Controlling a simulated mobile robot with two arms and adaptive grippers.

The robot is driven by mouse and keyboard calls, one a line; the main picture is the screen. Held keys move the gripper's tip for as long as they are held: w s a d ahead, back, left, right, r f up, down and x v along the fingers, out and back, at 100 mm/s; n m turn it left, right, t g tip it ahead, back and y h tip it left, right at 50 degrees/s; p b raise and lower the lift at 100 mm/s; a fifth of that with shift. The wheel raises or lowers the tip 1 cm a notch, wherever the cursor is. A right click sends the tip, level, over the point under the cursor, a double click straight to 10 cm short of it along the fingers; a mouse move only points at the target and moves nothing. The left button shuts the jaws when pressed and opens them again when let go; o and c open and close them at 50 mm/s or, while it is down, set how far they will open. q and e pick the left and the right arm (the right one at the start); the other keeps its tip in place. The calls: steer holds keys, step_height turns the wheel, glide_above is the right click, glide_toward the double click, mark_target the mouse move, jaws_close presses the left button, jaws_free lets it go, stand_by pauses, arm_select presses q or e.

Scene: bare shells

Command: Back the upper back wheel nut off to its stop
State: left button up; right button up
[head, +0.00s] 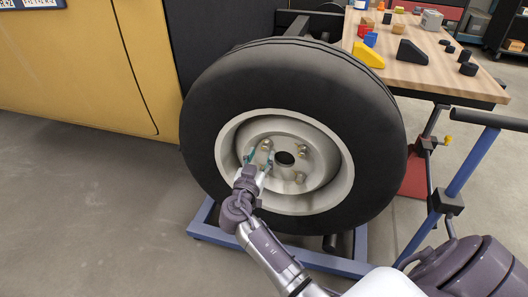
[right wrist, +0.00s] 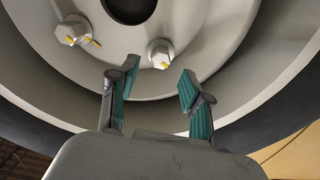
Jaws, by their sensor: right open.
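The wheel (head: 333,117) has a pale hub with several nuts around a dark centre hole (head: 285,158). In the head view, nuts show at upper left (head: 266,145), upper right (head: 301,151) and lower right (head: 300,178). My right gripper (head: 259,157) is at the left side of the hub, its fingertips close to the upper left nut. In the right wrist view, my right gripper (right wrist: 154,90) is open and empty. One nut with a yellow mark (right wrist: 160,52) lies just beyond the gap between its fingers; another (right wrist: 74,32) is farther left. My left gripper is out of view.
A yellow vehicle body (head: 85,70) stands at the left. The wheel stands over a blue frame (head: 205,232). A wooden table (head: 428,72) with blocks is at upper right, and a blue rail (head: 470,165) is at the right. The floor at lower left is clear.

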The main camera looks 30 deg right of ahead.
mark_target(264, 148)
steer(key=shift+x, duration=1.9)
jaws_close()
